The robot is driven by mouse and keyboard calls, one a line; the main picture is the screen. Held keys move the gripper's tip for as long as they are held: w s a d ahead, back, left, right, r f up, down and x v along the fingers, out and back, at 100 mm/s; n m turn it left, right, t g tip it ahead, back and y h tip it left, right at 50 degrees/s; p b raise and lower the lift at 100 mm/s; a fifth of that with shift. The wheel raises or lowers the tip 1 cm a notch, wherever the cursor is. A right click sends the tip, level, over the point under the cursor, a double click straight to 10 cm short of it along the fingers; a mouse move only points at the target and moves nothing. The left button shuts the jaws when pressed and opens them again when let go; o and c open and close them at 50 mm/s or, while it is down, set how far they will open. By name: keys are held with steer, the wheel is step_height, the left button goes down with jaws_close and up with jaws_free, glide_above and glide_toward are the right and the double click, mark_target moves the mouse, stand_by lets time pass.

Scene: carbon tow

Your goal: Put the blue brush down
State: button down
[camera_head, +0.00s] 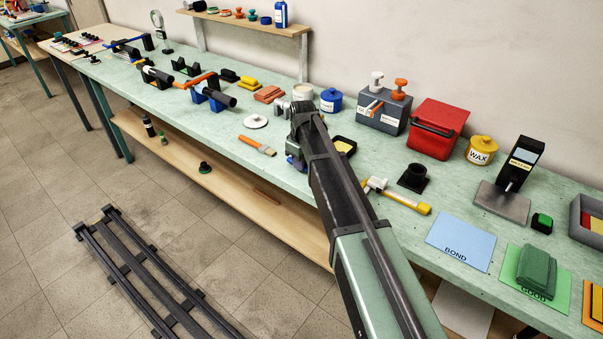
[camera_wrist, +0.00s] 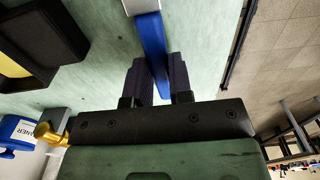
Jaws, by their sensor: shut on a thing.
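The blue brush (camera_wrist: 153,45) shows in the wrist view, with its blue handle between my gripper's (camera_wrist: 158,82) two dark fingers. A pale ferrule shows at the top edge of that view and the bristles are out of frame. My gripper is shut on the handle, over the green bench top (camera_wrist: 205,35). I cannot tell whether the brush touches the bench. In the head view my arm hides most of the gripper and the brush; only a bit of blue shows beside the arm's end.
An orange-handled brush (camera_head: 257,145) and a white lid (camera_head: 255,122) lie left of my arm on the bench. A yellow-handled tool (camera_head: 398,195) lies to the right. A black tray with yellow inside (camera_wrist: 45,38) is close by. The blue BOND mat (camera_head: 460,240) is bare.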

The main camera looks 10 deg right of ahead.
steer(key=shift+f+p, duration=0.3)
steer(key=shift+f, duration=0.25)
steer(key=c, duration=1)
jaws_free()
steer(key=shift+r, duration=0.1)
step_height(320, 180, up, 12)
steer(key=r+p, duration=0.1)
steer(key=p, duration=1.1)
steer(key=s+m, duration=0.2)
steer(key=s, duration=0.7)
steer(key=s+d+m, duration=0.1)
steer(key=s+m, duration=0.2)
steer(key=s, duration=0.6)
steer(key=s+d+m, duration=0.1)
steer(key=s+m, duration=0.2)
steer(key=s, duration=0.7)
steer(key=shift+s+f, duration=0.1)
steer(key=shift+f, duration=0.3)
